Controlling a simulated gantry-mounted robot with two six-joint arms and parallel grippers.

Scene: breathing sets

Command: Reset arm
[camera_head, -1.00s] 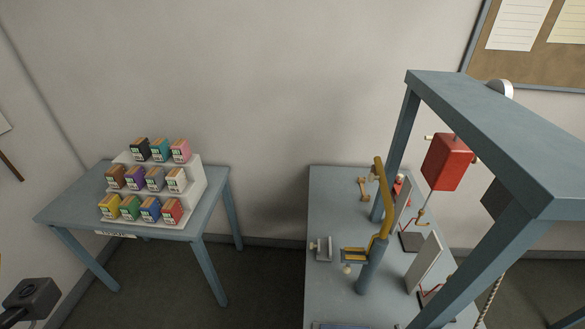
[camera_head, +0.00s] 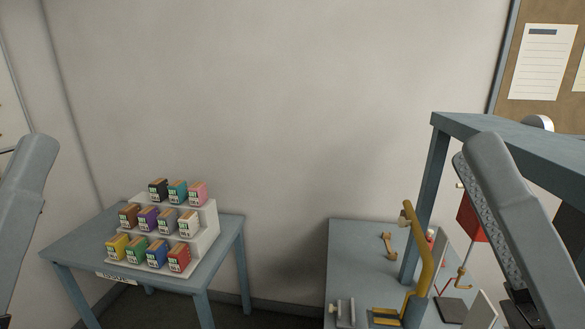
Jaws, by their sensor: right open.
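My right arm comes up at the right edge as a thick grey link with a textured inner face. My right gripper (camera_head: 520,303) shows only in part, as dark pieces low beside that link near the bottom edge; it is open and I see nothing held in it. My left arm shows as a plain grey link at the left edge. My left gripper is out of the picture.
A blue-grey table (camera_head: 75,243) at left bears a white stepped rack (camera_head: 207,222) of coloured packs. The right table (camera_head: 350,262) has a yellow handle (camera_head: 425,262) and small fixtures under a blue frame (camera_head: 437,165). A red box (camera_head: 467,218) is partly hidden behind my right arm. Floor lies between the tables.

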